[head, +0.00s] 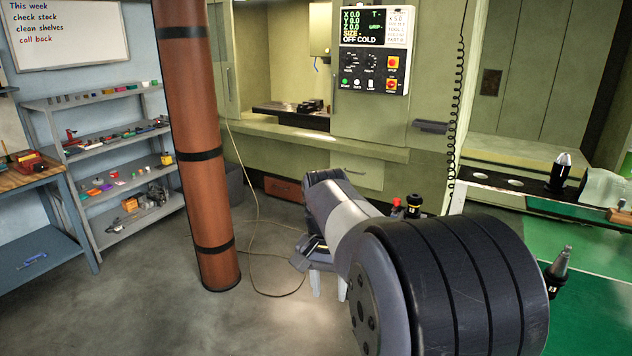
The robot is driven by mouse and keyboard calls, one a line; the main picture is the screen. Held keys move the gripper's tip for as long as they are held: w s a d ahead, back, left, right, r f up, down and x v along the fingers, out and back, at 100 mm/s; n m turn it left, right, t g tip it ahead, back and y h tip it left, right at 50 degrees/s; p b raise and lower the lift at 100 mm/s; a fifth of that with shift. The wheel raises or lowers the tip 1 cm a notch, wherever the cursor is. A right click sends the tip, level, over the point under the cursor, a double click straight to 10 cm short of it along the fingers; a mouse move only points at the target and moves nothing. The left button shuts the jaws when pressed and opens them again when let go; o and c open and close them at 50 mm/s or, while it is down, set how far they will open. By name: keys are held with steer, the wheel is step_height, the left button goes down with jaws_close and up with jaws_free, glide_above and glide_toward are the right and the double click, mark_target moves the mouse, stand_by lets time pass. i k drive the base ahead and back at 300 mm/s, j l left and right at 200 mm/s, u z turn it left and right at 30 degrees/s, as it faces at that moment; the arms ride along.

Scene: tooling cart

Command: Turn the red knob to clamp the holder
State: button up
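My arm fills the lower middle of the head view. My gripper (329,287) hangs beyond it, pointing down, with two pale fingertips apart and nothing visible between them. A small red piece (396,204), which may be the red knob, shows just above my arm, right of my gripper. A black holder top (413,202) stands beside it. My arm hides what lies below both, so I cannot tell whether the holder is clamped. My gripper is apart from the red piece. Another dark holder with a metal tip (561,173) stands upright in a rail at the right.
A brown column (200,150) stands left of my arm. A green machine with a control panel (376,50) is behind. Shelves with small parts (118,180) stand at the left. Another tapered holder (557,272) shows at the right edge of my arm. The floor (130,300) at lower left is clear.

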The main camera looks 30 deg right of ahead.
mark_target(396, 200)
steer(key=i+j+z, duration=0.1)
steer(key=i, duration=0.45)
steer(key=i+j+z, duration=0.1)
steer(key=i, duration=0.5)
steer(key=i+j+z, duration=0.1)
steer(key=i, duration=0.45)
steer(key=i+z, duration=0.25)
steer(key=z, duration=0.2)
steer(key=i+z, duration=0.2)
steer(key=z, duration=0.25)
steer(key=i+j+z, duration=0.2)
steer(key=z, duration=0.2)
steer(key=i+j+z, duration=0.2)
steer(key=z, duration=0.25)
steer(key=i+j+z, duration=0.15)
steer(key=z, duration=0.2)
steer(key=i+j+z, duration=0.25)
steer(key=z, duration=0.15)
steer(key=i+j+z, duration=0.35)
steer(key=k+l, duration=0.1)
